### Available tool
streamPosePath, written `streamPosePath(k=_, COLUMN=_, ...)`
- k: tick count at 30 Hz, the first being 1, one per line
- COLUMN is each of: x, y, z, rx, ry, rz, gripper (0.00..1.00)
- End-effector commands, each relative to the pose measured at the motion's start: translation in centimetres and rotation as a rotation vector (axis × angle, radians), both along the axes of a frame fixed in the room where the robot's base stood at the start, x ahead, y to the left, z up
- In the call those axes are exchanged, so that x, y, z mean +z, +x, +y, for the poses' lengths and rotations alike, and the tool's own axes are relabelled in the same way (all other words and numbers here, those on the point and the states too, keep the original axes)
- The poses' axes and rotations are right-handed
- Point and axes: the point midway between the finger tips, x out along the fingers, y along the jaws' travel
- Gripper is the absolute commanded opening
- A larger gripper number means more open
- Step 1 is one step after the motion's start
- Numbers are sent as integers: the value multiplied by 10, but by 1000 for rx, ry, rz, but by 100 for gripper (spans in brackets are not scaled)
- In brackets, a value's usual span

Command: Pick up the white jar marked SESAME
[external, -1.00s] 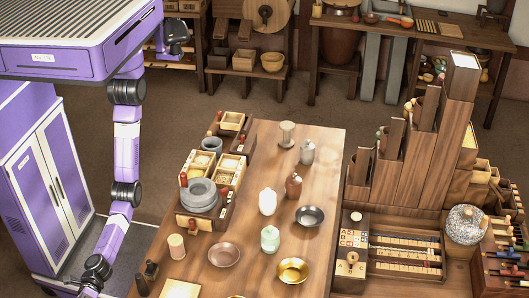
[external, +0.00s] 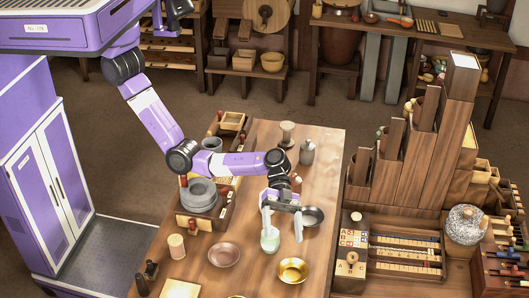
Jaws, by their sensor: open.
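The white jar (external: 268,199) stands on the wooden table, mostly covered by my gripper, with only a pale part showing at its left side. No marking on it can be read. My gripper (external: 282,232) points down over the table with its two pale fingers spread apart and nothing seen held between them. Its left finger overlaps the top of a pale green jar (external: 270,240) in this view. I cannot tell whether the fingers touch either jar, or how high they are.
A dark bowl (external: 313,216) is just right of my gripper. A brass bowl (external: 293,270) and a brown bowl (external: 224,255) stand nearer the front. A grey jar (external: 307,153) stands behind. Grey stacked stones (external: 199,196) are to the left. The right table edge is clear.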

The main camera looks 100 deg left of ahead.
Motion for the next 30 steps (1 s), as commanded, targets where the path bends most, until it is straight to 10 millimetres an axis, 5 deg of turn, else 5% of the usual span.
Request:
streamPosePath(k=1, x=-6, y=5, z=38, rx=11, ry=14, rz=-30, gripper=80)
streamPosePath(k=8, x=-40, y=-7, z=186, rx=14, ry=79, rz=-203, gripper=80)
streamPosePath(k=15, x=-117, y=-76, z=299, rx=134, ry=191, rz=-273, gripper=80)
streamPosePath(k=22, x=-147, y=-129, z=343, rx=198, ry=247, rz=-311, gripper=80)
streamPosePath(k=30, x=-155, y=-130, z=337, rx=205, ry=254, rz=-318, gripper=80)
